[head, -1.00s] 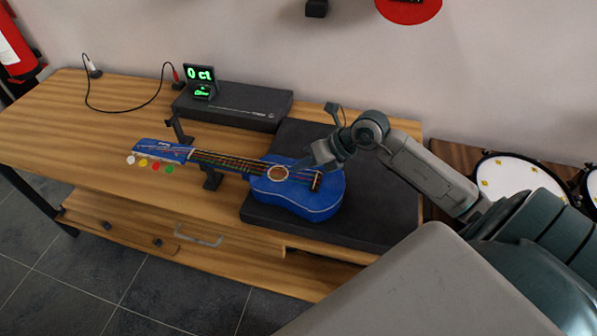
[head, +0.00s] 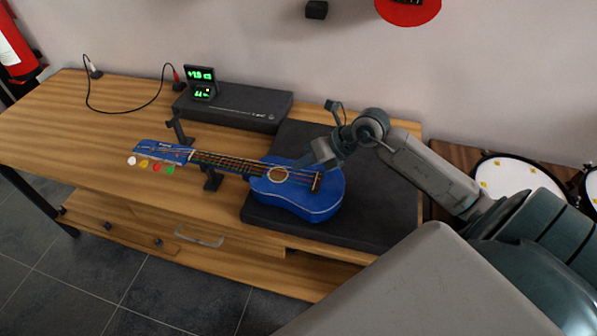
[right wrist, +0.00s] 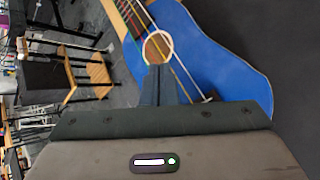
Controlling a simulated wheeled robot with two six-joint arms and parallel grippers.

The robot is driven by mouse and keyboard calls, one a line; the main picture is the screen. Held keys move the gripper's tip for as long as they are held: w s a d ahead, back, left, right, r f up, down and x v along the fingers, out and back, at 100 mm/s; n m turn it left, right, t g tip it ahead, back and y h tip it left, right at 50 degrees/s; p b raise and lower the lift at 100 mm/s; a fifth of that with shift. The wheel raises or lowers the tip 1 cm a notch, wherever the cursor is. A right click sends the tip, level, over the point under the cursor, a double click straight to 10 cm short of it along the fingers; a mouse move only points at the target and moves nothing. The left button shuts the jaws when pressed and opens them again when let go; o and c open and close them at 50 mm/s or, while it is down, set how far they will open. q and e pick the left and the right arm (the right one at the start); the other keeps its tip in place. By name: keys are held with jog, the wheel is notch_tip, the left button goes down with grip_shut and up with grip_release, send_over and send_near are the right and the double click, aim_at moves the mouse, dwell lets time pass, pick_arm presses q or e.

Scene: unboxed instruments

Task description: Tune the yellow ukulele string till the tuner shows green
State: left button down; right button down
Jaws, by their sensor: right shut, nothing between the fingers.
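The blue ukulele (head: 305,203) lies with its body on a black mat and its neck to the left over dark supports. Its headstock (head: 165,152) carries white, yellow, red and green pegs; the yellow peg (head: 144,163) is second from the left. The tuner (head: 202,80) stands on a black box, with green digits reading about +2.8 ct and a small display below. My right gripper (head: 306,163) is shut and empty over the strings by the sound hole. In the right wrist view its fingers (right wrist: 160,75) point at the sound hole (right wrist: 157,47). My left gripper is not in view.
The black box (head: 240,106) stands behind the neck, near the wall. A cable (head: 130,108) runs across the table's back left. The wooden table (head: 60,125) is clear at the left. Drums (head: 515,178) stand to the right.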

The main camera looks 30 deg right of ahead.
aim_at(303, 174)
jog(key=shift+r+p, duration=1.65)
jog(key=shift+r, duration=0.85)
